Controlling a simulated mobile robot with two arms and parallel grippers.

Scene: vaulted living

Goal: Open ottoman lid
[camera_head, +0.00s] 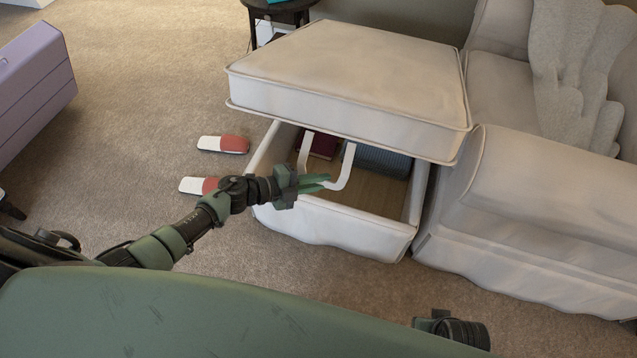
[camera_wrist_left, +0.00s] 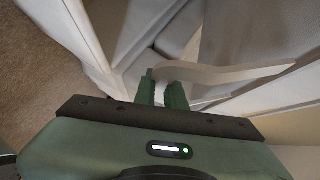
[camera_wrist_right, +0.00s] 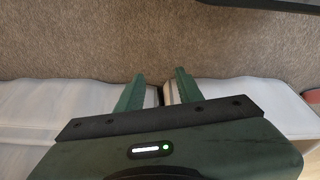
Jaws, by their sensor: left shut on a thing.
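The ottoman lid (camera_head: 345,75) is a thick beige cushion, raised and tilted above the ottoman box (camera_head: 345,226). The box shows open at its near side. A white strap loop (camera_head: 347,165) hangs from under the lid's front. My left gripper (camera_head: 325,183) is shut on this strap in front of the box; the strap also shows between its fingers in the left wrist view (camera_wrist_left: 215,74). My right gripper (camera_wrist_right: 159,90) shows in the right wrist view, its fingers apart with nothing between them, over carpet and pale upholstery.
Inside the box lie a dark red item (camera_head: 322,145) and a blue-grey folded item (camera_head: 378,160). A beige sofa (camera_head: 545,215) stands close on the right. Two red-and-white slippers (camera_head: 223,144) lie on the carpet left of the box. A purple cabinet (camera_head: 35,80) stands far left.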

